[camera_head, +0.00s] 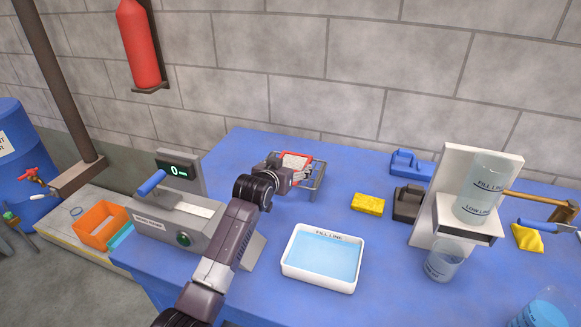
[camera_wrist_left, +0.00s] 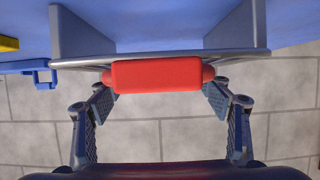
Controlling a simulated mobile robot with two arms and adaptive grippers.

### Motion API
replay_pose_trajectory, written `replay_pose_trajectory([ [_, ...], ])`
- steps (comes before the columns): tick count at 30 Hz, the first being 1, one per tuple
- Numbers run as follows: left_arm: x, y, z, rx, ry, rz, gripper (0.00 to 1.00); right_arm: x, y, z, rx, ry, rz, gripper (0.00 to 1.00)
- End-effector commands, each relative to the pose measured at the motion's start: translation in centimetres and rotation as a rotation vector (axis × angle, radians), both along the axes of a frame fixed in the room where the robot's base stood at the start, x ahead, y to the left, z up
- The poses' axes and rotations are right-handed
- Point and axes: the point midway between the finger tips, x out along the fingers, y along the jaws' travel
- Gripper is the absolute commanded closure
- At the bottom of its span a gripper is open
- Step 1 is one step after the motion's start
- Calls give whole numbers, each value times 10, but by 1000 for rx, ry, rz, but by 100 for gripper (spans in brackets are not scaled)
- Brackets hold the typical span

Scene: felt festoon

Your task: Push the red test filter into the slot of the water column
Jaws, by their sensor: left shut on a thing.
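The red test filter (camera_head: 296,156), a red frame with a pale panel, is at the grey rack (camera_head: 318,180) at the back of the table. My left gripper (camera_head: 297,174) reaches it from the left and is shut on it. In the left wrist view the filter's red edge (camera_wrist_left: 157,74) lies between the two fingertips (camera_wrist_left: 160,88), close to a grey rim. I cannot tell whether the filter still touches the rack. The white water column (camera_head: 452,165) stands at the right with a clear marked cylinder (camera_head: 485,185). A dark slot (camera_head: 468,233) shows under its shelf. My right gripper is not in view.
A white tray of water (camera_head: 290,271) stands between rack and front edge. A yellow sponge (camera_head: 368,203), a dark block (camera_head: 408,204) and a blue block (camera_head: 411,164) lie between rack and column. A clear cup (camera_head: 442,263) stands below the slot. A grey machine (camera_head: 182,226) is at the left.

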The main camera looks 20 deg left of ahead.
Motion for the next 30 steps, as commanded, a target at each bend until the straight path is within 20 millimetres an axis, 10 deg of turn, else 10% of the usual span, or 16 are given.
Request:
replay_pose_trajectory([
  [10, 1, 0, 32, 0, -7, 0, 56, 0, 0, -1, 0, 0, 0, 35],
  [30, 1, 0, 190, 0, -4, 0, 56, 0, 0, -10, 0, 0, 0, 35],
])
